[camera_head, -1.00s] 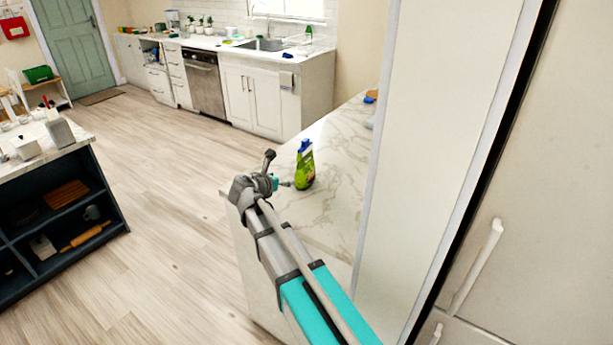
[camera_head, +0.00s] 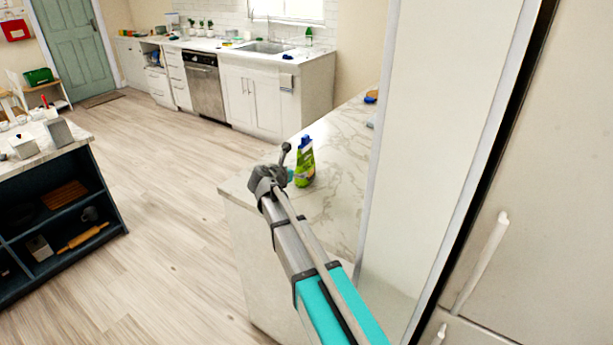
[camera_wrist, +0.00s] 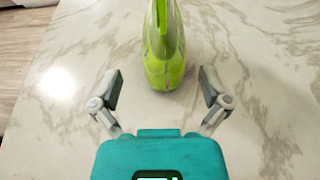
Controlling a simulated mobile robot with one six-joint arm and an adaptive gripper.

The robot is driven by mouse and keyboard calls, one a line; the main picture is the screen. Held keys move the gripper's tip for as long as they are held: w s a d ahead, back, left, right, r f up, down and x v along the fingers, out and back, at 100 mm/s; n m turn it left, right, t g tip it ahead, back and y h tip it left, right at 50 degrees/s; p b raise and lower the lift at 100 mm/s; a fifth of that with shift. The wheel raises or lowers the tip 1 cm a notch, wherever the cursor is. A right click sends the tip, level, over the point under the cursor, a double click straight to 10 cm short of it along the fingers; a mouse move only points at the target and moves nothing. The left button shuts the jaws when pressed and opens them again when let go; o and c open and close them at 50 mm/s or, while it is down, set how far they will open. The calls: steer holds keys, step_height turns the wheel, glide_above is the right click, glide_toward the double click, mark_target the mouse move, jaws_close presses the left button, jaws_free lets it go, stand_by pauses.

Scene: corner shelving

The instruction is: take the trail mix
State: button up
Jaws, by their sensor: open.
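A green upright package (camera_head: 305,165) with a blue top stands on the marble counter (camera_head: 335,205); I cannot read its label, so I cannot confirm that it is the trail mix. In the wrist view its green lower part (camera_wrist: 165,55) is straight ahead, with its top cut off by the frame. My gripper (camera_wrist: 160,72) is open, with one finger on each side of the package's base in the picture. The package is just beyond the fingertips, and no contact shows. In the head view my arm's wrist hides most of the gripper.
A tall pale panel (camera_head: 435,130) and a cabinet door with handles (camera_head: 482,262) stand close on the right. A blue item (camera_head: 371,97) lies at the counter's far end. Counter around the package is clear. Wooden floor (camera_head: 170,200) lies open to the left.

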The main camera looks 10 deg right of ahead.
steer(key=shift+b+x, duration=0.9)
steer(key=shift+x, duration=1.75)
steer(key=shift+s+d+r, duration=0.15)
jaws_close()
steer(key=shift+r, duration=0.15)
